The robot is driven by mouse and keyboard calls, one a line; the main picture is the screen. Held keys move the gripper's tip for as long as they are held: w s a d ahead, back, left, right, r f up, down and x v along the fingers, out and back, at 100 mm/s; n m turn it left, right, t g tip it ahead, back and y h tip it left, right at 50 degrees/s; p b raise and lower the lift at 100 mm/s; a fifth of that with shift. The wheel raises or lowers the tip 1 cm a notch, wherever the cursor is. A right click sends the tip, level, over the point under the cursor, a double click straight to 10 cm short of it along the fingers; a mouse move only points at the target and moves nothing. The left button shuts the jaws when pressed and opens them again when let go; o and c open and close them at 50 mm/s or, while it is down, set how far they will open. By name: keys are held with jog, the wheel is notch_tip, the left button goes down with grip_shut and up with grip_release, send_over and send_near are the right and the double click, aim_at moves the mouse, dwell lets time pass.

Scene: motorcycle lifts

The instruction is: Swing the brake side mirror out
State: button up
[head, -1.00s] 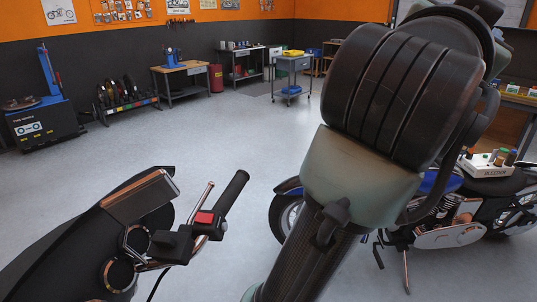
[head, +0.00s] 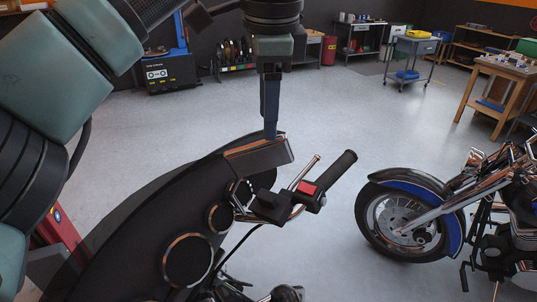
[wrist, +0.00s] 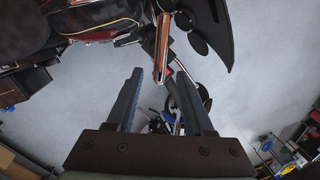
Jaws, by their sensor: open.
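The brake side mirror (head: 262,155) is a dark rectangular housing with a copper-coloured edge, beside the brake-side grip (head: 338,176) and brake lever (head: 308,170) of the near motorcycle. My gripper (head: 271,134) points down at the mirror's top edge in the head view; one finger hides the other there. In the wrist view my gripper (wrist: 157,72) is open, its two dark fingers apart. The mirror's copper edge (wrist: 162,45) reaches down to the gap between the fingertips. I cannot tell whether either finger touches it.
The near motorcycle's black fairing (head: 130,225) and round gauges (head: 187,258) lie left of and below the mirror. A red switch (head: 308,187) sits by the grip. A second, blue motorcycle (head: 420,215) stands at right. The grey floor (head: 330,110) behind is clear.

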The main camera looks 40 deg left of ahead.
aim_at(267, 168)
jog(key=f, duration=0.3)
jog(key=a+f+p, duration=0.1)
jog(key=f, duration=0.2)
jog(key=w+f+p, duration=0.1)
jog(key=f, duration=0.2)
jog(key=shift+w+a+f, duration=0.1)
jog(key=shift+a+f, duration=0.1)
jog(key=shift+f, duration=0.2)
grip_shut()
dwell(0.9)
